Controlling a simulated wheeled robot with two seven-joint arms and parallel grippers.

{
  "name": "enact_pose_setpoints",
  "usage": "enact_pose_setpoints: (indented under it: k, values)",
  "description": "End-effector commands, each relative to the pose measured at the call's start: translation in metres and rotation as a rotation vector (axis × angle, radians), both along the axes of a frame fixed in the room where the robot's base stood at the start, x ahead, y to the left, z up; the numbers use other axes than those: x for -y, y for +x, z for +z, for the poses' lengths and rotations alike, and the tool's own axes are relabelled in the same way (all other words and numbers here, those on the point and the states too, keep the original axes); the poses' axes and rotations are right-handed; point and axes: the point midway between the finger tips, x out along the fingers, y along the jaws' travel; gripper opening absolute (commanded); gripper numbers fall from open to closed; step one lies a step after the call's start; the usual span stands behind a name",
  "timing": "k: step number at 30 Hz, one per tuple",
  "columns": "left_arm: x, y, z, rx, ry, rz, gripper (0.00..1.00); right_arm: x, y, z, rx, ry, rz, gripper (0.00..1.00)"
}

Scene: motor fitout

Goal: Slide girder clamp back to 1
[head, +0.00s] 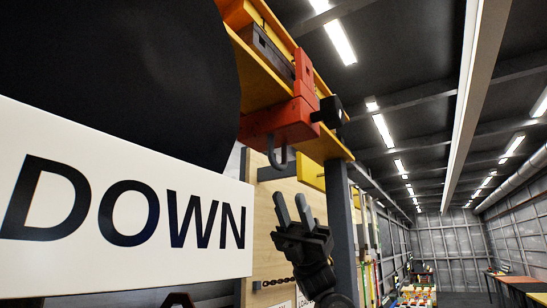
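The girder clamp (283,122) is orange-red and hangs on the yellow girder (262,73) at the upper middle of the head view. It has a black knob (330,112) on its right side and a grey hook (277,155) below. My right gripper (291,203) is below the clamp and apart from it. Its two grey fingers point up, spread with a gap and nothing between them. My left gripper is not in view.
A large white sign reading DOWN (120,265) and a big black rounded shape (120,60) fill the left side, very close. A grey post (341,220) stands just right of my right gripper. A chain (275,282) hangs on the wooden panel behind. The hall opens at right.

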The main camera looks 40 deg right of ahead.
Motion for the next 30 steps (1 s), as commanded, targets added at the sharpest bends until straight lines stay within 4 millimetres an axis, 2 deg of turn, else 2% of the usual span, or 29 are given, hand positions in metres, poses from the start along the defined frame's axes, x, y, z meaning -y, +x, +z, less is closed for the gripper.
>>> enact_pose_setpoints:
  k: [9, 15, 21, 29, 30]
  values:
    - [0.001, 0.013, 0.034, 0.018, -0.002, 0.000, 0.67, -0.037, -0.020, 0.045, 0.003, -0.001, 0.000, 0.33]
    - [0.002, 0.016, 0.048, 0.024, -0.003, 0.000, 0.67, -0.055, -0.028, 0.064, 0.000, -0.001, 0.000, 0.33]
    - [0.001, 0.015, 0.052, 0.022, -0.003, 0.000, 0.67, -0.063, -0.032, 0.070, 0.000, 0.000, -0.001, 0.33]
    - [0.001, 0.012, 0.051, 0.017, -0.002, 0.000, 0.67, -0.063, -0.032, 0.069, 0.000, 0.000, -0.001, 0.33]
    - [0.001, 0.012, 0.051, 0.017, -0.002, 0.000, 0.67, -0.063, -0.032, 0.069, 0.000, 0.000, -0.001, 0.29]
